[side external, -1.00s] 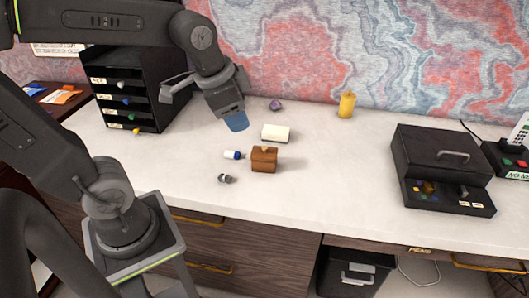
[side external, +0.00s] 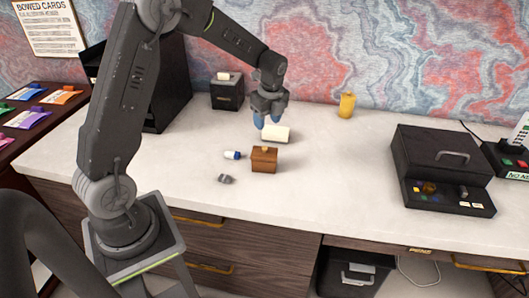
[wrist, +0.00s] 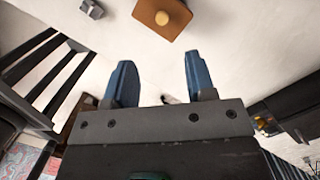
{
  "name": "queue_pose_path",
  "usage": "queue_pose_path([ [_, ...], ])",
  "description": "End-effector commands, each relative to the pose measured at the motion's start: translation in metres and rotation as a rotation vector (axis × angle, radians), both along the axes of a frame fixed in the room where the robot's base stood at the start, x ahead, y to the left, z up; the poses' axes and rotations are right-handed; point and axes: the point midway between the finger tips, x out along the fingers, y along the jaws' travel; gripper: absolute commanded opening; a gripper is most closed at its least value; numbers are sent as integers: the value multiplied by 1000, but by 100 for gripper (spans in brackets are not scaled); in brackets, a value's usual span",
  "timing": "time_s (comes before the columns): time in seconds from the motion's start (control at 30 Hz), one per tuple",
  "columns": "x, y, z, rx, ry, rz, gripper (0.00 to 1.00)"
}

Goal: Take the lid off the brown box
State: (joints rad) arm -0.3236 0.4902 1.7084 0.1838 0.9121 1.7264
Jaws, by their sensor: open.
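The brown wooden box (side external: 264,165) stands on the white desktop near the middle in the side external view. Its lid is on, with a pale round knob (side external: 265,149) on top. In the wrist view the box (wrist: 150,10) shows from above at the top edge, partly cut off, with the knob (wrist: 162,18) visible. My gripper (side external: 267,119) is open and empty, its blue fingers pointing down. It is above and behind the box, apart from it. The two blue fingers (wrist: 158,80) are spread in the wrist view.
A white block (side external: 275,133) lies behind the box, close to my fingertips in the picture. A white-and-blue bottle (side external: 232,155) and a grey piece (side external: 226,179) lie left of it. A yellow cylinder (side external: 346,106) and a dark case (side external: 440,150) stand right. Desktop between box and case is clear.

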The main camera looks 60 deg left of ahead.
Motion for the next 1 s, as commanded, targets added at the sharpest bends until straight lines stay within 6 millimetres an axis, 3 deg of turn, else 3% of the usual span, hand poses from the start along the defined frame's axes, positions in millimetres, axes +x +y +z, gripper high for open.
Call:
queue_pose_path([
  [0.1, -1, 4, -26, -2, 6, 3, 50],
  [0.23, -1, 7, -46, 0, 3, 1, 50],
  [0.47, -1, 9, -62, 0, 1, 1, 50],
  [0.8, 2, 16, -105, 0, 1, 3, 50],
  [1.0, 2, 16, -110, 0, 0, 3, 50],
])
